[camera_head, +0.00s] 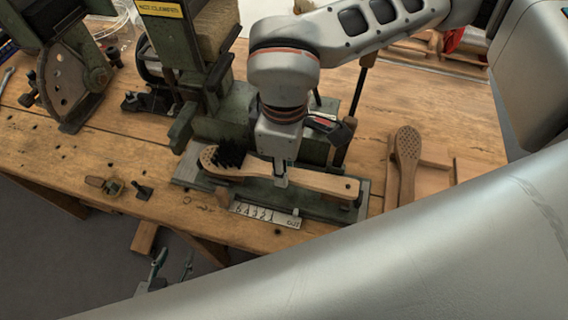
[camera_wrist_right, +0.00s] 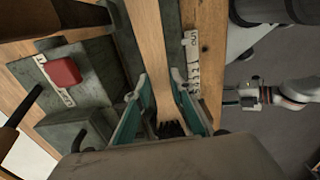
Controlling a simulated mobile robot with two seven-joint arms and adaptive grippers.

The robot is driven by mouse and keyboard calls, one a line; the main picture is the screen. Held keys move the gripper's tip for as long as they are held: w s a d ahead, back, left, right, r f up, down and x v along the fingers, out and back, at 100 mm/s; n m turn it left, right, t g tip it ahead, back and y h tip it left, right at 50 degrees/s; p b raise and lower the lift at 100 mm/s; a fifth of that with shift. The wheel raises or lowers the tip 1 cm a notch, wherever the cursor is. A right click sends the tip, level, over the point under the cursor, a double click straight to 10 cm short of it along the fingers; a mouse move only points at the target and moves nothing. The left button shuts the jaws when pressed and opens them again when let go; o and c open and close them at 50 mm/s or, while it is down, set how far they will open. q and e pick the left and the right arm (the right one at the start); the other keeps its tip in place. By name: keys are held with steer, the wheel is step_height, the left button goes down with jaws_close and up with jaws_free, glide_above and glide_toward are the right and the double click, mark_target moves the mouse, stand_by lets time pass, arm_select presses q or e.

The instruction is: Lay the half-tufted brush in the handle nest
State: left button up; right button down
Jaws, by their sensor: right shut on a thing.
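The half-tufted brush (camera_head: 322,183) has a pale wooden handle, and black bristles cover part of its holed head, at the left end. My right gripper (camera_head: 281,178) comes down from above and is shut across the handle. In the right wrist view its two teal fingers (camera_wrist_right: 160,108) flank the brush (camera_wrist_right: 155,55), with the bristles at the bottom. The brush lies level along the green metal nest base (camera_head: 312,208); I cannot tell whether it touches it. My left gripper (camera_head: 172,266) is low at the left, off the table's front edge, open and empty.
A green tufting machine (camera_head: 205,95) stands behind the brush. A bare holed handle (camera_head: 407,160) lies on wooden pieces at the right. A numbered white scale strip (camera_head: 265,214) lies in front of the base.

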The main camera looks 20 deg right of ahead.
arm_select(q)
steer(key=shift+s+f+b, duration=0.35)
steer(key=shift+f+b, duration=0.2)
steer(key=shift+f, duration=0.25)
steer(key=shift+s+f+b, duration=0.3)
steer(key=shift+f+b, duration=0.2)
steer(key=shift+f, duration=0.3)
arm_select(e)
steer(key=shift+f, duration=1.2)
stand_by(0.5)
steer(key=c, duration=1.3)
jaws_free()
arm_select(q)
steer(key=shift+r, duration=0.1)
arm_select(e)
steer(key=shift+o, duration=0.2)
steer(key=shift+r+p, duration=0.3)
steer(key=shift+r, duration=0.25)
arm_select(q)
steer(key=shift+w+r+p, duration=0.3)
steer(key=shift+r+p, duration=0.15)
steer(key=shift+r, duration=0.35)
steer(key=shift+w+r+p, duration=0.35)
steer(key=shift+r+p, duration=0.1)
steer(key=shift+r, duration=0.3)
steer(key=shift+w+r+p, duration=0.3)
steer(key=shift+r+p, duration=0.15)
steer(key=shift+r, duration=0.35)
arm_select(e)
steer(key=shift+r, duration=3)
